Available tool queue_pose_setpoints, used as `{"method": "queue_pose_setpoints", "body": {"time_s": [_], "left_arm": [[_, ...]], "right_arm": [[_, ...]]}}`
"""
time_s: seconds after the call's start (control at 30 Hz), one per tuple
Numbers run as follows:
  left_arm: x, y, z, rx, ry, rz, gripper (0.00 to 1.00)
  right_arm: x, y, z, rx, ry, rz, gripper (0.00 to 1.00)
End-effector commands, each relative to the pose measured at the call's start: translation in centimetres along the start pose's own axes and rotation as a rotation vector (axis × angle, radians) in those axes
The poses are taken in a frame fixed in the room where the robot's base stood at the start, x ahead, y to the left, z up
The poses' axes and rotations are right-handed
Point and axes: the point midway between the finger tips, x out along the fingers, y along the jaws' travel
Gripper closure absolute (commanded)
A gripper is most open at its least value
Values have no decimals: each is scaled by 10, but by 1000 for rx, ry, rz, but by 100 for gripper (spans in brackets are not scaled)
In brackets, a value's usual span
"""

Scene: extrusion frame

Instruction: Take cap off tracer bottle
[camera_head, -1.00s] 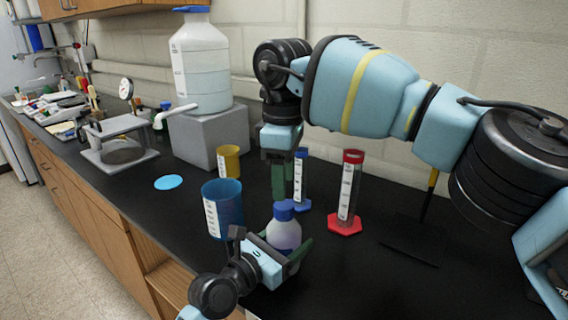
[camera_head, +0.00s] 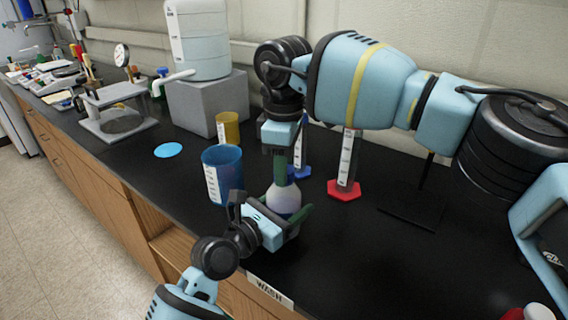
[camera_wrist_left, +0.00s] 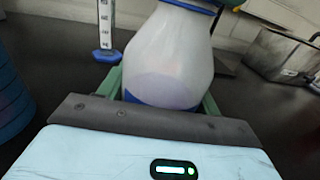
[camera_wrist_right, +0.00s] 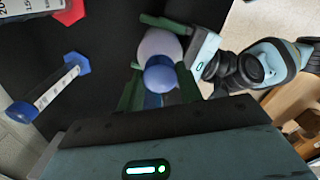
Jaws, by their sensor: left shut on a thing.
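The tracer bottle (camera_head: 284,197) is white and translucent with a blue cap (camera_wrist_right: 160,76). It stands upright at the bench's front, with blue showing low in it in the left wrist view (camera_wrist_left: 170,60). My left gripper (camera_head: 275,213) is shut around the bottle's body from the front. My right gripper (camera_head: 281,172) points down from above the bottle. In the right wrist view its green fingers (camera_wrist_right: 158,88) are apart, one on each side of the cap, with gaps showing. In the head view the cap is hidden behind the right fingers.
A blue beaker (camera_head: 222,174) stands just left of the bottle, with a yellow beaker (camera_head: 228,128) behind. A red-based cylinder (camera_head: 345,185) and a blue-based cylinder (camera_head: 300,165) stand close behind. A flat blue disc (camera_head: 168,150) lies left.

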Motion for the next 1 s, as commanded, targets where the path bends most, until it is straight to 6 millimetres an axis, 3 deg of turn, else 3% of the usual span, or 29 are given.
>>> {"method": "queue_pose_setpoints", "body": {"time_s": [0.13, 0.47, 1.0], "left_arm": [[0, 0, 0, 1, 1, 0, 100], [0, 0, 0, 1, 1, 0, 100], [0, 0, 0, 1, 1, 0, 100]], "right_arm": [[0, 0, 0, 0, 0, 1, 93], [0, 0, 0, -85, 1, 0, 93], [-1, 0, -1, -965, 0, 2, 93]]}}
